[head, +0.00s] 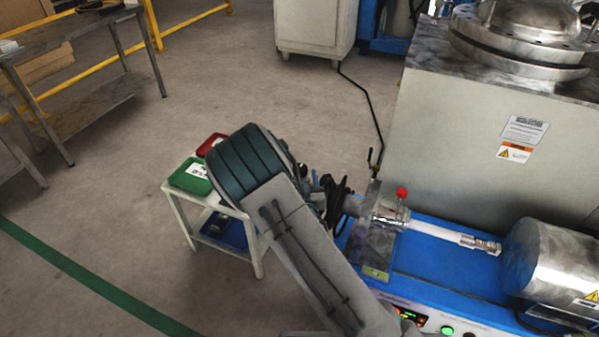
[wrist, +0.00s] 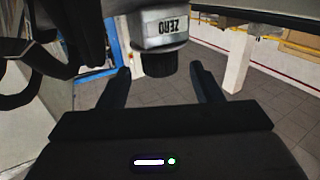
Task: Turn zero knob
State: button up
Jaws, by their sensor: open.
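In the wrist view a grey metal block with the upside-down label ZERO (wrist: 165,27) carries a short black knob (wrist: 157,64) on its near face. My gripper (wrist: 160,73) is open, with one dark finger to the left of the knob and one to the right. The knob's end appears between or just beyond the fingertips, with a gap visible on both sides. I cannot tell how deep it sits between them. In the head view my own arm hides the gripper, the knob and its label.
Black cables (wrist: 55,50) hang close on the left in the wrist view. In the head view a blue machine bench (head: 430,275) carries a pipe and a red-tipped lever (head: 402,193). A small white table with a green tray (head: 188,178) stands left of my arm. Open floor lies beyond.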

aim_at(300, 167)
jog(key=shift+w+a+b, duration=0.15)
jog(key=shift+w+b, duration=0.1)
jog(key=shift+w, duration=0.85)
jog(key=shift+w+a+b, duration=0.15)
jog(key=shift+w+b, duration=0.05)
jog(key=shift+w, duration=0.85)
jog(key=c, duration=1)
jog(key=shift+h, duration=0.3)
jog(key=m+h, duration=0.4)
jog(key=h, duration=0.2)
jog(key=shift+m+g+h+p, duration=0.35)
jog(key=shift+m+g+h, duration=0.55)
jog(key=shift+m+h, duration=0.55)
jog(key=shift+m+g+h+p, duration=0.35)
jog(key=shift+m+g+h, duration=0.65)
jog(key=shift+h, duration=0.85)
jog(key=shift+m+h, duration=0.25)
jog(key=shift+h, duration=0.05)
